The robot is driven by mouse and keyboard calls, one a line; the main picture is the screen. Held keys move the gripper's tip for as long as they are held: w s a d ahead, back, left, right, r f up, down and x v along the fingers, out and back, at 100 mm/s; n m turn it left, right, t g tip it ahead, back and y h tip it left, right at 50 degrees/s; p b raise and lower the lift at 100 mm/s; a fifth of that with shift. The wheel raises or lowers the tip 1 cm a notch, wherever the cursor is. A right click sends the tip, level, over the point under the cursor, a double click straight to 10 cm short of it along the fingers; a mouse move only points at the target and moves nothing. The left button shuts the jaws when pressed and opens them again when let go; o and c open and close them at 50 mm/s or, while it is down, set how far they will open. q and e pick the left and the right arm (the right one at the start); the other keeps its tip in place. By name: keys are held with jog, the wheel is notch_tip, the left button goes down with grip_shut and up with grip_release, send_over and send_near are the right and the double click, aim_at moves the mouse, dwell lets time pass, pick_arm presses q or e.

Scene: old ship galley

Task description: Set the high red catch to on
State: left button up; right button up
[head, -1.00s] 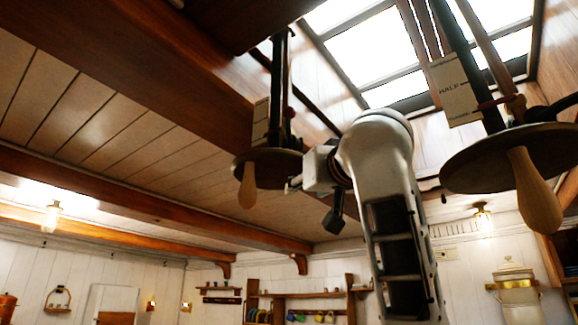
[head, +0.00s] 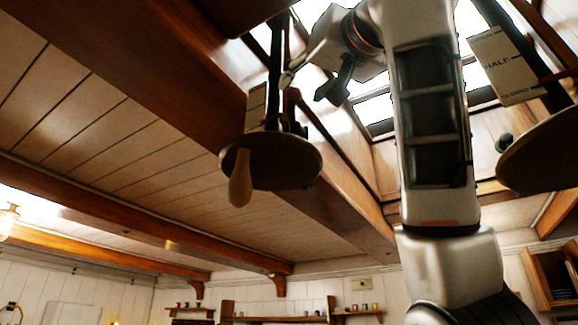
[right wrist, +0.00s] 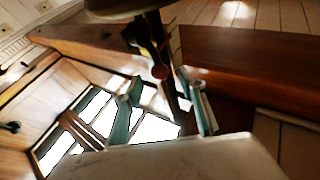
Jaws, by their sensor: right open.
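A red catch (head: 292,95) with a rounded end is on the dark upright of the left hanging fixture, above its round dark disc (head: 272,162). Its rounded red end (right wrist: 160,72) also shows in the right wrist view. My right gripper (head: 308,86) is raised beside this upright, close to the catch. In the right wrist view my right gripper (right wrist: 159,80) is open, with the red end seen between its fingertips; I cannot tell whether they touch. My left gripper is not in view.
A second hanging fixture has a round disc (head: 545,155) and a card (head: 503,66) reading HALF and CLOSED. A wooden beam (head: 150,75) runs close to the left fixture. A skylight (head: 375,108) is above. Shelves (head: 280,318) are far below.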

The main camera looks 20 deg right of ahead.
aim_at(298, 92)
jog(key=p+x, duration=0.2)
jog(key=x, duration=0.3)
jog(key=shift+d+r, duration=0.15)
jog(key=shift+r, duration=0.05)
jog(key=shift+w+r+p, duration=0.1)
jog(key=shift+w+p, duration=0.2)
jog(key=shift+p, duration=0.1)
jog(key=shift+w, duration=0.2)
grip_shut()
